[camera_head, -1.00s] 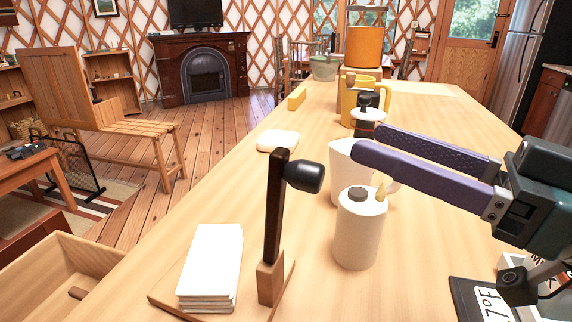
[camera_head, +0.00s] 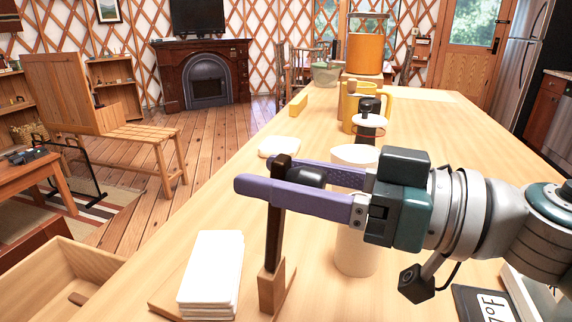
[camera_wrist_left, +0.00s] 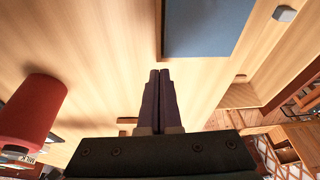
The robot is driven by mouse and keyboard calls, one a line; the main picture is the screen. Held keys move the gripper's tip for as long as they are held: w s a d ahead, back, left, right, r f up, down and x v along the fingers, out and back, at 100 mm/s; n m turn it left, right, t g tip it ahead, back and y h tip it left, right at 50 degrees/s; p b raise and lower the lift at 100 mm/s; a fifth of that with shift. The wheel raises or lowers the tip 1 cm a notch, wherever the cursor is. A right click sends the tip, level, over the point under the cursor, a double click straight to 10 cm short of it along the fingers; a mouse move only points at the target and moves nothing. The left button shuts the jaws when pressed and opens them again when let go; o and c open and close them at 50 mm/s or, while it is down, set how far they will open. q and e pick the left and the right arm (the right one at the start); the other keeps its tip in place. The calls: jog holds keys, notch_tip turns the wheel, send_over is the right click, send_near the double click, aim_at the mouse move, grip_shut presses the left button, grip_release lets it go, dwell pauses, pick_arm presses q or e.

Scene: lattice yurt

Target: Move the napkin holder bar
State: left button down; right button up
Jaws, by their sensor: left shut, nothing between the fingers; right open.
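The napkin holder (camera_head: 160,302) stands at the near edge of the long table, with a stack of white napkins (camera_head: 212,270) on its wooden base. Its dark bar (camera_head: 275,238) stands upright from a wooden block, with a black knob near its top. My right gripper (camera_head: 268,174) is open at the bar's upper part. One purple finger crosses in front of the bar and the other is behind, by the knob. Contact cannot be told. My left gripper (camera_wrist_left: 157,75) is shut and empty in the left wrist view.
A white canister (camera_head: 356,250) stands just behind my right gripper, partly hidden. A yellow mug (camera_head: 350,108) and a black-topped jar (camera_head: 368,125) are farther back. The left wrist view shows a red cylinder (camera_wrist_left: 32,112) and a blue-grey panel (camera_wrist_left: 208,25).

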jog(key=shift+c, duration=0.4)
grip_shut()
dwell(1.0)
